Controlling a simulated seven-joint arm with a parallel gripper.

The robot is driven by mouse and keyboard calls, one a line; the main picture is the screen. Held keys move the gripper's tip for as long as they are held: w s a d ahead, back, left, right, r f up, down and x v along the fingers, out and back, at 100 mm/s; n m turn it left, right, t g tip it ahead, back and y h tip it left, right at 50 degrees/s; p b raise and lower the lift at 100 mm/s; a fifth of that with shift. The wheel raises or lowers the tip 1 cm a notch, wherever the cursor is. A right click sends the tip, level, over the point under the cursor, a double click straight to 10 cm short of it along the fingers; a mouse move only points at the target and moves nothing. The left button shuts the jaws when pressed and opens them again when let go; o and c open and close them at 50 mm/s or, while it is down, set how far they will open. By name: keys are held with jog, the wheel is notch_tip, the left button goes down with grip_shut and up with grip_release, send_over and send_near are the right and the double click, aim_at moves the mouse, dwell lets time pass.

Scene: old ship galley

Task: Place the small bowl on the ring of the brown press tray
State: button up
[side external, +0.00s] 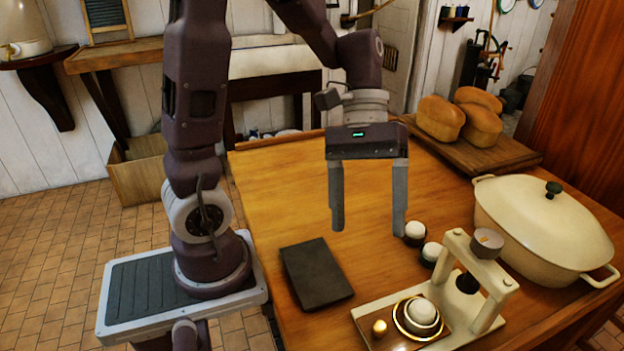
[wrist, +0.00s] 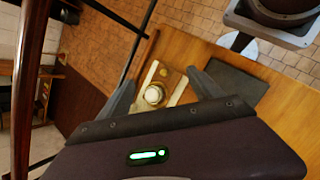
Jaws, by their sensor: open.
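The cream press (side external: 450,262) stands at the table's front right, with a brown tray (side external: 384,340) at its base. A gold ring (side external: 398,322) lies on the tray. A small white rounded bowl-like piece (side external: 424,311) sits within the ring; whether it rests on the ring or inside it is unclear. The wrist view shows the white piece (wrist: 154,93) between the fingers, farther off. My gripper (side external: 368,231) is open and empty above the table, behind and left of the press, fingers pointing down; it also shows in the wrist view (wrist: 160,78).
Two small white-topped pieces with dark lower parts (side external: 415,232) (side external: 433,252) stand behind the press, close to my right finger in the picture. A dark slab (side external: 316,273) lies left. A large cream pot (side external: 540,222) and bread board (side external: 510,152) occupy the right. The table's back left is clear.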

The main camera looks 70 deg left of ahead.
jog(key=s+a+r+m+t+y, duration=0.3)
jog(key=s+r+m+t+y, duration=0.3)
jog(key=s+m+t, duration=0.1)
jog(key=shift+s+a+t, duration=0.35)
jog(key=shift+s+t, duration=0.05)
jog(key=shift+s, duration=0.15)
